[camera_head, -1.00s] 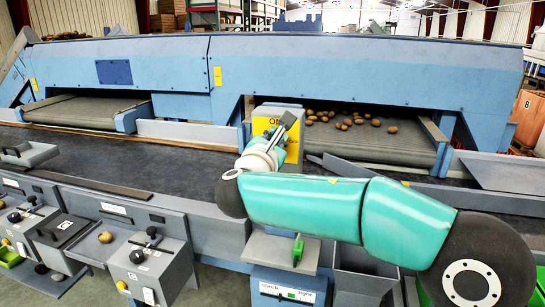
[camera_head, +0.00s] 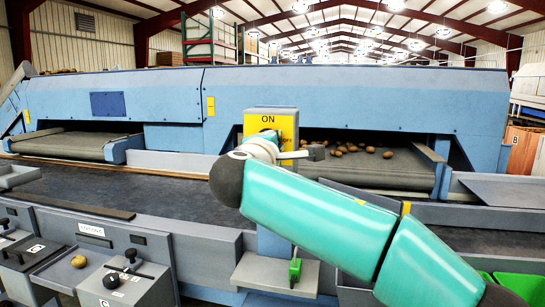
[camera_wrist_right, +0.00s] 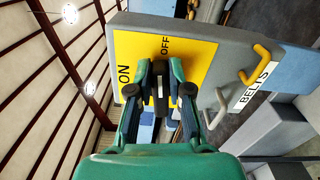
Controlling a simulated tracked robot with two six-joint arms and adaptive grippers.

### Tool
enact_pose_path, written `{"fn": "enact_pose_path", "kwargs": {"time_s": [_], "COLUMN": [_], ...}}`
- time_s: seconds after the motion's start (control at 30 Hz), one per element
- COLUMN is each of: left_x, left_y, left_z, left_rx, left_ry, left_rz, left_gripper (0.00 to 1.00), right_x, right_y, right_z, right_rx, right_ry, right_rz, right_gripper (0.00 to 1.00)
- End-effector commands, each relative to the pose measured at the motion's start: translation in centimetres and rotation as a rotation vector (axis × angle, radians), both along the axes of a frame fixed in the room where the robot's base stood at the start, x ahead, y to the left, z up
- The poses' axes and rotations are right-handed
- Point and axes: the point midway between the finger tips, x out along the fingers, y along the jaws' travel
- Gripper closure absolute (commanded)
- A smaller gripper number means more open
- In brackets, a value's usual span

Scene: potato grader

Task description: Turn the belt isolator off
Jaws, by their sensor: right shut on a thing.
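The belt isolator (camera_head: 286,118) is a grey box with a yellow plate (camera_wrist_right: 196,62) marked ON and OFF, standing at the near side of the grader. A BELTS label (camera_wrist_right: 256,85) is on the box in the right wrist view. My right gripper (camera_wrist_right: 160,84) is shut on the dark handle (camera_wrist_right: 158,92) in front of the plate. In the wrist view the handle points towards the word OFF, and ON lies to its left. In the head view my right wrist hides the handle and most of the plate. My left gripper is not in view.
Potatoes (camera_head: 345,149) lie on the right-hand belt behind the isolator. The dark belt (camera_head: 130,185) runs across in front of the blue grader. Grey control boxes (camera_head: 130,285) stand at the lower left.

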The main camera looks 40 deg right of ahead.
Motion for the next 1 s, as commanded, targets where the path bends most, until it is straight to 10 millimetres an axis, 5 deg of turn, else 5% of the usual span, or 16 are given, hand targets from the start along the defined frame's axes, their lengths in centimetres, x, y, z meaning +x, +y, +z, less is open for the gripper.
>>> {"fn": "enact_pose_path", "kwargs": {"time_s": [0.3,0.87,0.9,1.0], "left_x": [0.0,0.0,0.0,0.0], "left_y": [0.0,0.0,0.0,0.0], "left_z": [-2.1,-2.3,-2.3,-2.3], "left_rx": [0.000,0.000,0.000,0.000], "left_ry": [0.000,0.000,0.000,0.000], "left_rz": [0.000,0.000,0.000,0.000], "left_gripper": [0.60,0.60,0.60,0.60], "right_x": [-0.1,0.0,0.0,-0.1], "right_y": [-0.1,-0.2,-0.2,-0.2], "right_z": [-0.9,-1.0,-1.0,-0.9], "right_rx": [0.102,0.127,0.127,0.127], "right_ry": [-0.108,-0.133,-0.133,-0.133], "right_rz": [-0.006,-0.007,-0.007,-0.007], "right_gripper": [1.00,1.00,0.78,0.61]}}
